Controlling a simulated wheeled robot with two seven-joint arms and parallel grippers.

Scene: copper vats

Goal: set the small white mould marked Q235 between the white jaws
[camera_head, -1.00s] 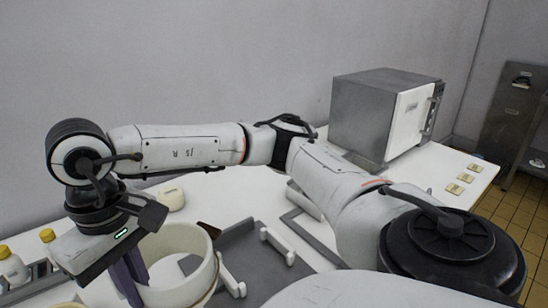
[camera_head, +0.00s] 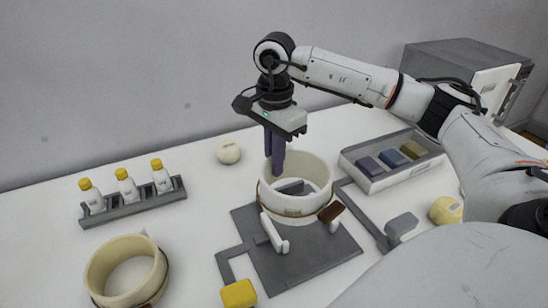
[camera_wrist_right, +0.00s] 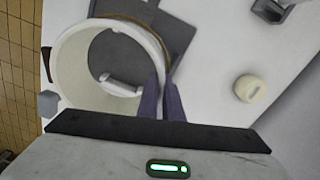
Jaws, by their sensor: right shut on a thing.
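The small white mould (camera_head: 312,178) is an open ring with a thin band round it; I cannot read its marking. My right gripper (camera_head: 274,174) points down and is shut on the ring's wall, also seen in the right wrist view (camera_wrist_right: 166,98). The ring is over the grey plate (camera_head: 297,262), at the white jaws; I cannot tell whether it touches them or the plate. The left white jaw (camera_head: 274,233) stands in front of the ring; the right jaw (camera_head: 334,226) is partly hidden. A jaw shows through the ring in the wrist view (camera_wrist_right: 121,87). My left gripper is out of view.
A cream ring (camera_head: 115,265) lies at the front left. A rack (camera_head: 135,207) holds three yellow-capped bottles. A round pale object (camera_head: 229,152) stands behind. A tray (camera_head: 358,183) with coloured blocks is to the right. A yellow block (camera_head: 238,293) and grey handle (camera_head: 401,226) flank the plate.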

